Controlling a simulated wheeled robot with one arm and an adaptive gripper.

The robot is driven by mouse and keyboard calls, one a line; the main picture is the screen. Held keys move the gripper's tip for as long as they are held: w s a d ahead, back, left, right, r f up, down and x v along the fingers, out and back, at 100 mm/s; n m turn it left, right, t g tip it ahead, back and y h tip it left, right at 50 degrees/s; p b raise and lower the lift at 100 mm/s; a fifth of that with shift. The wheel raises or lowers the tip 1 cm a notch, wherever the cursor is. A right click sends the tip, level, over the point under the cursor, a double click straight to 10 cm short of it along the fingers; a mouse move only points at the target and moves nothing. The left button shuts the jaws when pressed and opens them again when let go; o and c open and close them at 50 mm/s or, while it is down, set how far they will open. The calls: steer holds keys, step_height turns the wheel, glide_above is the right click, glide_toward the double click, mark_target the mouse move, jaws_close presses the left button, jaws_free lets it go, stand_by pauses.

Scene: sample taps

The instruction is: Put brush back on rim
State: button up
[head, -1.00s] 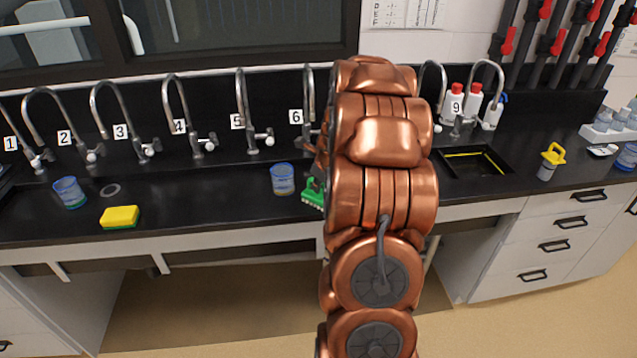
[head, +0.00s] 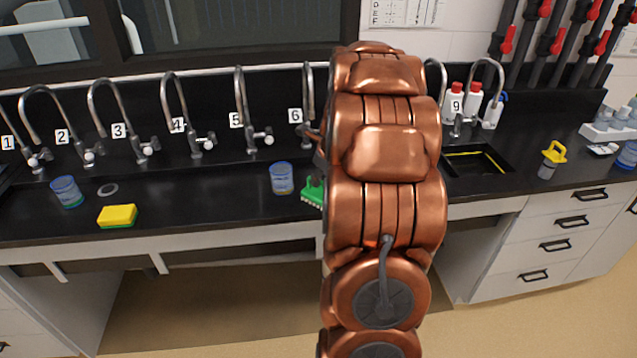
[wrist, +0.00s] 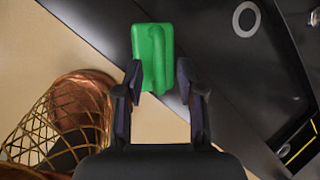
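The green brush (head: 313,193) lies at the front of the black counter in the head view, its right side hidden behind my arm. In the wrist view the brush (wrist: 153,50) shows as a green block with a raised grip, upright in the picture. My gripper (wrist: 158,76) is open, its two dark fingers apart at the near end of the brush. The left finger is close to the brush's edge and a gap shows on the right; I cannot tell if they touch. The head view hides my gripper behind my arm. A sink (head: 476,162) has a dark rim and yellow lines inside.
A blue-rimmed cup (head: 282,179) stands left of the brush. A yellow sponge (head: 118,216) and another cup (head: 67,191) are further left. Numbered taps line the back. A grey ring (wrist: 246,19) and a gold mesh (wrist: 45,125) show in the wrist view.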

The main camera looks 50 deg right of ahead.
steer(key=b+v, duration=0.2)
steer(key=v, duration=0.6)
steer(key=s+a+f+n+g+y, duration=0.15)
steer(key=s+a+n, duration=0.25)
steer(key=a+n, duration=0.65)
steer(key=s+a+n+g+y, duration=0.1)
steer(key=s+a+n+g, duration=0.35)
steer(key=a, duration=1.05)
steer(key=s+a+f+n, duration=0.1)
steer(key=s+a+n, duration=0.4)
steer(key=s+n, duration=0.3)
steer(key=s+a+f+n+h, duration=0.1)
steer(key=s+a+f+n, duration=0.1)
steer(key=s+a+n, duration=0.3)
steer(key=s+n, duration=0.4)
steer(key=n, duration=0.2)
steer(key=shift+a+g, duration=0.3)
steer(key=shift+a, duration=0.05)
